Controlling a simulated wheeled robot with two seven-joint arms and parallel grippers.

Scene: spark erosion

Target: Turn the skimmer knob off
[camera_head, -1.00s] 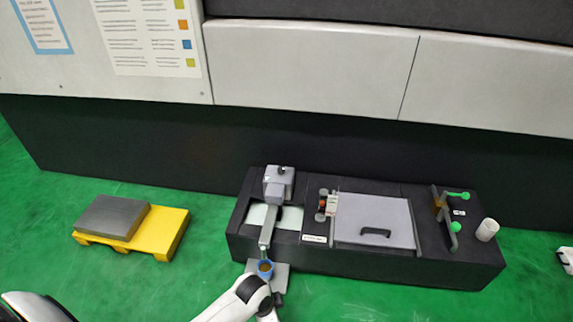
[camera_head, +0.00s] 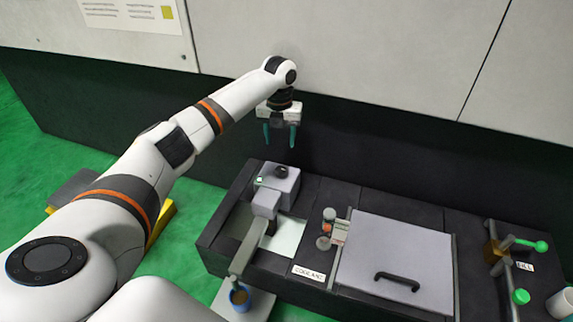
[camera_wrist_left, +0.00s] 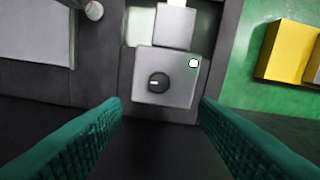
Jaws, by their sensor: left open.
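The skimmer is a grey box (camera_head: 281,184) at the back left of the dark machine, with a black round knob (camera_head: 281,172) on top. In the left wrist view the knob (camera_wrist_left: 158,83) is dark with a short white mark pointing sideways. A small white light (camera_wrist_left: 193,63) sits at a corner of the box. My left gripper (camera_head: 280,136) is open and empty, above and behind the skimmer box. Its two green fingers (camera_wrist_left: 160,125) stand apart in the left wrist view, with the knob ahead between them, not touched. My right gripper is not in view.
A grey lid (camera_head: 395,255) with a black handle covers the tank's middle. A coolant label (camera_head: 309,273) and small valves (camera_head: 329,228) are left of it. Green-knobbed levers (camera_head: 540,246) and a white cup (camera_head: 560,303) are at the right. A grey wall (camera_head: 370,60) stands behind.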

